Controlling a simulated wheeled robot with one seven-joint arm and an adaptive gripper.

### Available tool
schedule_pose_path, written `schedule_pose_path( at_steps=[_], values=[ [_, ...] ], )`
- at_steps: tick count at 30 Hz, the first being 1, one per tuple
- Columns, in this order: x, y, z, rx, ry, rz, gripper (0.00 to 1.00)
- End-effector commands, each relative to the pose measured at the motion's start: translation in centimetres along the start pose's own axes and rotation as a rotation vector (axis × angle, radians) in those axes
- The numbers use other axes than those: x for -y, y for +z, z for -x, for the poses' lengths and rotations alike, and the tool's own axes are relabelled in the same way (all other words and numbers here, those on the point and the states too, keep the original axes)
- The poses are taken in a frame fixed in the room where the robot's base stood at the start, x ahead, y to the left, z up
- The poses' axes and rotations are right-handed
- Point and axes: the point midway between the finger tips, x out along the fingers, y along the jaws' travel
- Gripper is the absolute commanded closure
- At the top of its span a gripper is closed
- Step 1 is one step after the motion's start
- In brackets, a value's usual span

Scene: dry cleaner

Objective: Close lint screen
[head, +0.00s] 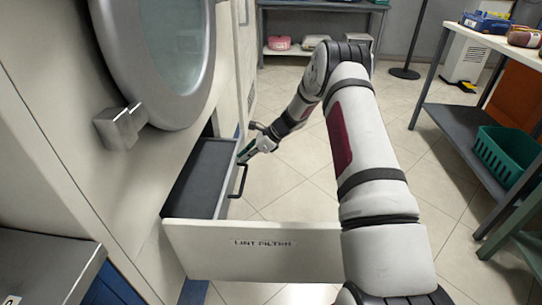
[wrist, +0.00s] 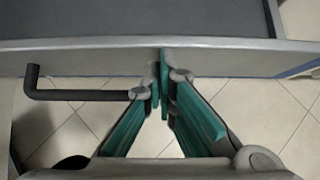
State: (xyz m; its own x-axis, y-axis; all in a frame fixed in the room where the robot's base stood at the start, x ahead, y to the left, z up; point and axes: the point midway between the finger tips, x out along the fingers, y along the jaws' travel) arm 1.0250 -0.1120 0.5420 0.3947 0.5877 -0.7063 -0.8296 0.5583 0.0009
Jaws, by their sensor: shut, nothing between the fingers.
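The lint screen is a dark grey tray (head: 203,172) sticking out of the machine below its round door. A black bar handle (head: 242,182) is on its outer face. A cream panel (head: 270,250) marked "LINT FILTER" stands out from the machine on the near side of the tray. My gripper (head: 246,155) is at the tray's outer edge, beyond the handle. In the wrist view the teal fingers (wrist: 163,80) are shut and empty, their tips at the tray's outer rim (wrist: 230,55). The handle (wrist: 75,95) lies left of the fingers. I cannot tell if the tips touch the rim.
The round machine door (head: 160,50) with its grey latch (head: 120,127) is above the tray. Tiled floor (head: 300,185) is open to the tray's right. A shelf table (head: 455,125) with a green basket (head: 505,155) stands at the right. A metal surface (head: 45,270) is at the near left.

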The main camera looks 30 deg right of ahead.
Motion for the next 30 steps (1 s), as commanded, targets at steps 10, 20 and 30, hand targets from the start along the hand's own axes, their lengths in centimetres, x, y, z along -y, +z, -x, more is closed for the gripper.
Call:
schedule_pose_path(
  at_steps=[10, 20, 30],
  values=[
    [0.0, 6.3, -6.5, 0.000, 0.000, 0.002, 1.00],
    [0.1, 8.4, -8.5, -0.001, -0.002, -0.001, 1.00],
    [0.1, 8.5, -8.6, -0.001, -0.002, -0.001, 1.00]
  ],
)
